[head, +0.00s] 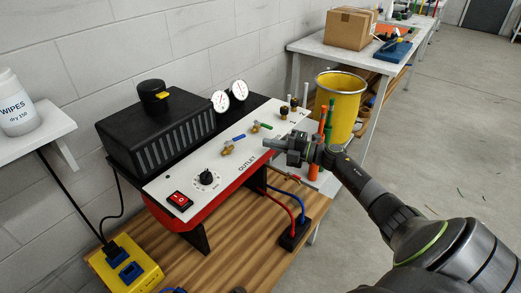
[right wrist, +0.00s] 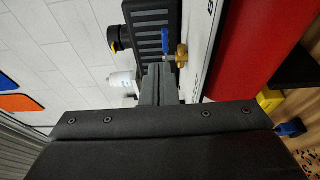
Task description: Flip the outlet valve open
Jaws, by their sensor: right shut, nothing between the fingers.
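A brass valve with a blue lever (head: 229,146) stands on the white top panel of the red machine, behind the printed word OUTLET. Its blue lever (right wrist: 165,46) and brass body (right wrist: 182,53) also show in the right wrist view, just beyond my fingertips. My left gripper is out of view.
A black ribbed box (head: 160,130), two round gauges (head: 230,96), a black knob (head: 206,178) and a red switch (head: 179,200) surround the valves. A yellow bin (head: 341,100) and orange and green rods (head: 323,118) stand right of the panel.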

